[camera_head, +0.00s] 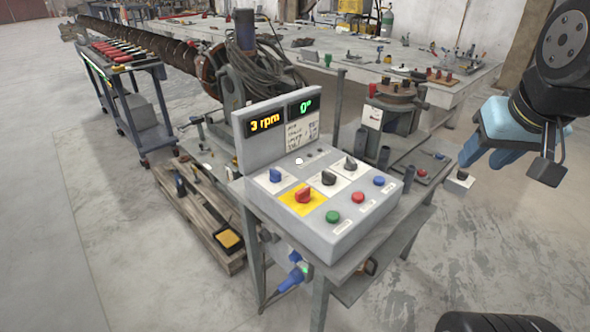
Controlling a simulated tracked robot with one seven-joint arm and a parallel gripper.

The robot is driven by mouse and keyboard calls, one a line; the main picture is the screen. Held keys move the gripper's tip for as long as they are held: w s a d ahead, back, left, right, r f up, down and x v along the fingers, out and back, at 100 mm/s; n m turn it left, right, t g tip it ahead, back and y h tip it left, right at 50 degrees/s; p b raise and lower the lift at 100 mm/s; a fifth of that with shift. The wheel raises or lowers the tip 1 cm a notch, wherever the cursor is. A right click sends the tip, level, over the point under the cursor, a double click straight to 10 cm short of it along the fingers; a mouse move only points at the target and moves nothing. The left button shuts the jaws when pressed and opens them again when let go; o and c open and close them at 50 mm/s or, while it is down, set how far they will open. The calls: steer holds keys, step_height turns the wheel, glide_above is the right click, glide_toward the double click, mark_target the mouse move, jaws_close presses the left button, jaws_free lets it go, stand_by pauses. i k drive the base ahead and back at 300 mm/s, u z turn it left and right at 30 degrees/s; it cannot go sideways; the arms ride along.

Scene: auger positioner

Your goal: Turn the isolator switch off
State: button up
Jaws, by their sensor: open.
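The isolator switch looks to be the red rotary knob (303,195) on a yellow plate (290,201), on the sloped top of a grey control box (345,236). The knob's handle stands up, but its exact setting is too small to read. My gripper (503,176) is at the right of the picture, in the air, with its fingers apart and nothing between them. It is well to the right of the control box and touches nothing that I can see. Nothing hides the red knob.
Near the red knob are a blue knob (275,175), black knobs (328,178), and green (332,217), red (358,198) and blue (379,181) buttons. Displays read 3 rpm (265,123) and 0° (305,106). The box stands on a metal bench; a long auger (150,46) lies behind.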

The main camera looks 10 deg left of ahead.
mark_target(302, 195)
steer(key=z, duration=2.25)
steer(key=i, duration=0.15)
steer(key=u, duration=3.95)
steer(key=k, duration=0.6)
steer(key=z, duration=0.5)
steer(key=i, duration=0.95)
steer(key=z, duration=0.65)
